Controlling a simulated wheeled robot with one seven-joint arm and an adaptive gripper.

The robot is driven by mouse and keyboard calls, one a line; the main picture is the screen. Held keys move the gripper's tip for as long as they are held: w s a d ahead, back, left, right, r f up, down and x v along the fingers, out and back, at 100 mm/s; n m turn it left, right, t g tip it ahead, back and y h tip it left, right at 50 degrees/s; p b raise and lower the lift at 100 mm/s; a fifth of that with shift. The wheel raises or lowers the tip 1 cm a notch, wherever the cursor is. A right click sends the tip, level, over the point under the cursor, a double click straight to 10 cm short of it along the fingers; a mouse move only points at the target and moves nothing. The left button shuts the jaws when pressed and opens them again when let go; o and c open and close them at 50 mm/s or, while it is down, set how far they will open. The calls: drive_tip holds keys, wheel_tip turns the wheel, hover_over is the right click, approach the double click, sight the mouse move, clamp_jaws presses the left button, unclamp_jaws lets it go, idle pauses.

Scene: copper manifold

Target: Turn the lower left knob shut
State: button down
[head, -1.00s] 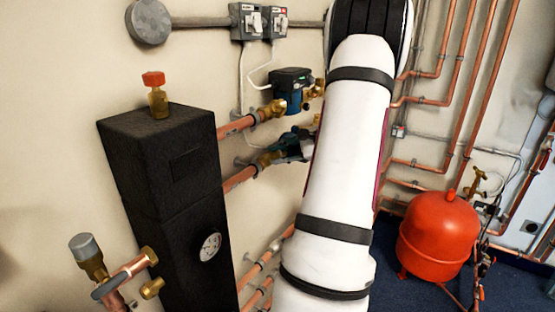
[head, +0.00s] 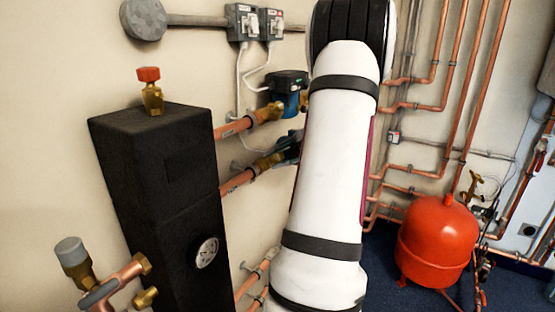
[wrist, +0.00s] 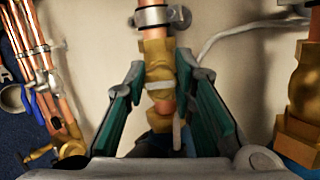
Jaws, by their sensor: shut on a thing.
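In the head view a brass valve (head: 266,162) sits on the lower of two copper pipes running right from the black box. My gripper (head: 289,149) is at its right end, mostly hidden behind my white arm. In the wrist view my gripper (wrist: 158,80) has its two green-padded fingers on either side of the brass valve body (wrist: 157,62), shut on it. A small pale lever or stem (wrist: 177,133) and a dark blue part (wrist: 157,145) show between the fingers nearer the palm. A separate knob cannot be made out, nor how far it is turned.
Above is a second pipe with a brass valve (head: 267,112) and a blue-black pump (head: 287,88). The black box (head: 160,190) with a gauge stands at left. A red tank (head: 437,240) and copper wall pipes (head: 463,90) are at right. Another brass fitting (wrist: 300,95) is close right of the fingers.

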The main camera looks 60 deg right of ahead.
drive_tip(key=c, duration=1.3)
unclamp_jaws()
drive_tip(key=shift+c, duration=0.2)
drive_tip(key=v, duration=1.2)
drive_tip(key=shift+s, duration=0.1)
